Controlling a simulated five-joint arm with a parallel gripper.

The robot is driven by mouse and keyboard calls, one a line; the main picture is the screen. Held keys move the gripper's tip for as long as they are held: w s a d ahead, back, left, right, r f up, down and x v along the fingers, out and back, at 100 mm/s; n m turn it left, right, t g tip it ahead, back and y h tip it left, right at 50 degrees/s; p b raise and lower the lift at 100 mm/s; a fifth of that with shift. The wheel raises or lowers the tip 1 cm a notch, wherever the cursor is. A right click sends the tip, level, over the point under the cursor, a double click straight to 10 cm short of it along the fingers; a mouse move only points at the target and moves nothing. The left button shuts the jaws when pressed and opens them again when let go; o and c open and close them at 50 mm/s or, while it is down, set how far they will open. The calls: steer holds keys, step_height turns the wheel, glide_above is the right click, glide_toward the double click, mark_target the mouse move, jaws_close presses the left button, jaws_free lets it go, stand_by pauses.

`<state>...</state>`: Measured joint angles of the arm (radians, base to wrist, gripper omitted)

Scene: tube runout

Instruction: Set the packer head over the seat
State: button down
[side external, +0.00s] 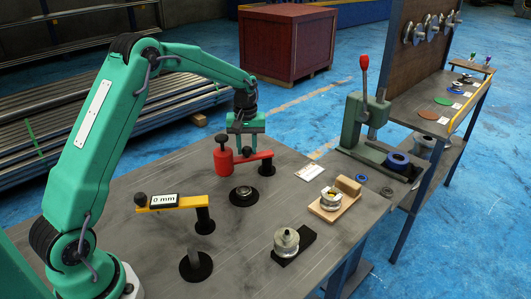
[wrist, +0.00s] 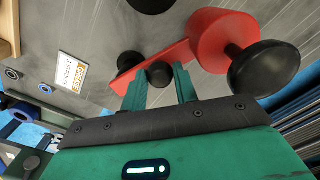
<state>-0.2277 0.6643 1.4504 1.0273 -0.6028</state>
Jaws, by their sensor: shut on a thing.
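The packer head (side external: 223,161) is a red cylinder with a black knob on top, carried on a red swing arm (side external: 253,158) from a post at the arm's right end. In the side view, it hangs behind and left of the seat (side external: 243,192), a round metal piece on a black disc, and is not over it. My gripper (side external: 246,152) is shut on the small black knob (wrist: 160,74) on the swing arm. In the wrist view, the packer head (wrist: 210,40) is right of my fingers (wrist: 160,88). A dark round piece at the top edge there is cut off.
A yellow gauge arm (side external: 172,203) reading 0 mm stands left of the seat. A short post (side external: 195,264) is in front of it. A metal part (side external: 286,242) on a black block, a wooden fixture (side external: 335,201) and a green press (side external: 365,125) stand to the right.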

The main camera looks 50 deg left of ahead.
steer(key=shift+s+d+n, duration=0.1)
steer(key=shift+d+n, duration=0.7)
steer(key=shift+n, duration=0.55)
steer(key=shift+d+n, duration=0.75)
steer(key=shift+n, duration=0.65)
steer(key=shift+s+d+n, duration=0.1)
steer(key=shift+d+n, duration=0.7)
steer(key=shift+n, duration=0.55)
steer(key=shift+w+r, duration=0.1)
steer(key=c, duration=1.1)
jaws_free()
step_height(320, 180, up, 8)
steer(key=shift+f, duration=0.15)
